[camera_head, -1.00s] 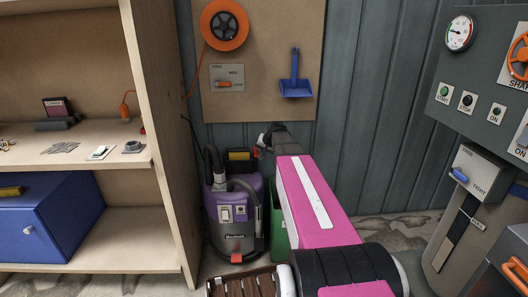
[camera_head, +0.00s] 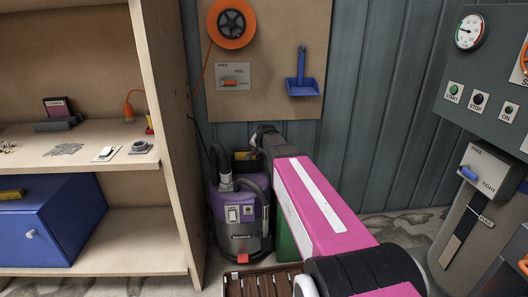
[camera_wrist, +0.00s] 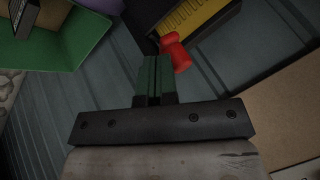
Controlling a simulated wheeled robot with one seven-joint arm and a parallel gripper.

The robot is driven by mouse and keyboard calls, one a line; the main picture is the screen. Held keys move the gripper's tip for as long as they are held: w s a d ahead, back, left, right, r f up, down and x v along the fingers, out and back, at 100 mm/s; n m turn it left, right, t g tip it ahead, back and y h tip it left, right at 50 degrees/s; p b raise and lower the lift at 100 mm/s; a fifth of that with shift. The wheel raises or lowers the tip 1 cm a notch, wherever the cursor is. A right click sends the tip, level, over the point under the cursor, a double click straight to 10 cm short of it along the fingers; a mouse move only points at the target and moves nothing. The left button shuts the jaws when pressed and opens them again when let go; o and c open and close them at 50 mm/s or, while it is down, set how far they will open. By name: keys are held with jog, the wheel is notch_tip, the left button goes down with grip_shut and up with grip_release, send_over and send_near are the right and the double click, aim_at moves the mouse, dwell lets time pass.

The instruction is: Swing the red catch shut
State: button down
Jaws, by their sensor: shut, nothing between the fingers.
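A red catch (camera_wrist: 175,52) with a rounded end shows in the wrist view, at the edge of a dark box with a ribbed yellow inside (camera_wrist: 205,22). My gripper (camera_wrist: 155,62) is shut and empty. Its fingertips appear just left of the red catch; I cannot tell whether they touch it. In the head view the yellow box (camera_head: 242,155) sits behind the purple and grey vacuum, and my gripper (camera_head: 262,134) is beside it at the wall. I cannot make out the red catch there.
The vacuum (camera_head: 238,215) with its hose stands in front of the box; a red part (camera_head: 243,258) is low on its front. A green bin (camera_wrist: 50,45) is at upper left in the wrist view. The wooden shelf (camera_head: 165,170) is left, a grey machine (camera_head: 470,215) right.

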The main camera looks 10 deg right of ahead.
jog(key=w+a+m+h, duration=0.4)
jog(key=a+m, duration=0.1)
jog(key=m, duration=0.1)
jog(key=shift+w+a, duration=0.15)
jog(key=shift+a, duration=0.1)
dwell(0.7)
jog(key=shift+d, duration=0.15)
jog(key=shift+w+d, duration=0.25)
jog(key=shift+d, duration=0.35)
jog(key=shift+s, duration=0.1)
